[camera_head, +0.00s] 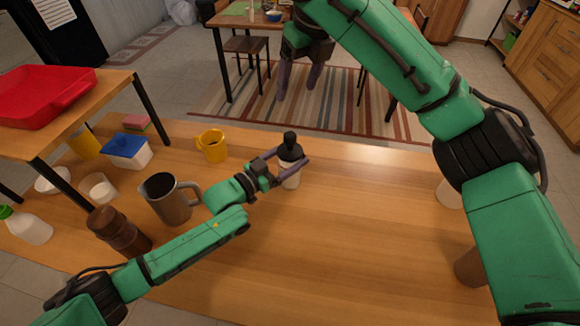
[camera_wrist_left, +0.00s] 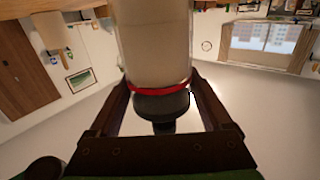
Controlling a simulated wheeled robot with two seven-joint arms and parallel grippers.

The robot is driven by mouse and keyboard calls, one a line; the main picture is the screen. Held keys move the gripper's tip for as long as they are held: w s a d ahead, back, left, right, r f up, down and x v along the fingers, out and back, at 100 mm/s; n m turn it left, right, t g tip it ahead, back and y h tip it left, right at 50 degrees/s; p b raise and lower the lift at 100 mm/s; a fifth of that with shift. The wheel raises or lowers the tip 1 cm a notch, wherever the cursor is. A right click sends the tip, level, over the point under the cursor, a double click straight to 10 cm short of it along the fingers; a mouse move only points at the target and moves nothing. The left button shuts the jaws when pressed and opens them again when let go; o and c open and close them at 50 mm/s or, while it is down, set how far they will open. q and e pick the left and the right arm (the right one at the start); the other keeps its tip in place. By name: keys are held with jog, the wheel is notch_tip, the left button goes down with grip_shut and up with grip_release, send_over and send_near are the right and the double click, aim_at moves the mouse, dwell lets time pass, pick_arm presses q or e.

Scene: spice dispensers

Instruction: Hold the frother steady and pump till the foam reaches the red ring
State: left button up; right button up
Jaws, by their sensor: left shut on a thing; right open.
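The frother (camera_head: 291,178) is a pale cylinder with a black lid and knob, standing upright on the wooden table. My left gripper (camera_head: 291,167) is shut around its upper body from the left. In the left wrist view the frother (camera_wrist_left: 155,50) appears upside down, with a red ring (camera_wrist_left: 160,88) beside its black lid. Its contents look beige up to near the ring; I cannot tell the exact foam level. My right gripper (camera_head: 299,82) is open and empty, raised beyond the frother, apart from its knob.
A grey metal pitcher (camera_head: 169,205), brown grinder (camera_head: 117,231), yellow mug (camera_head: 212,147) and blue-lidded box (camera_head: 128,150) stand left. A red tray (camera_head: 42,96) sits on a raised shelf. Pale (camera_head: 449,193) and brown (camera_head: 470,268) objects are partly hidden by my right arm. The table's middle is clear.

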pick_arm(q)
jog(key=o, duration=1.5)
jog(key=v, duration=1.2)
pick_arm(e)
jog(key=v, duration=0.2)
jog(key=shift+r, duration=0.25)
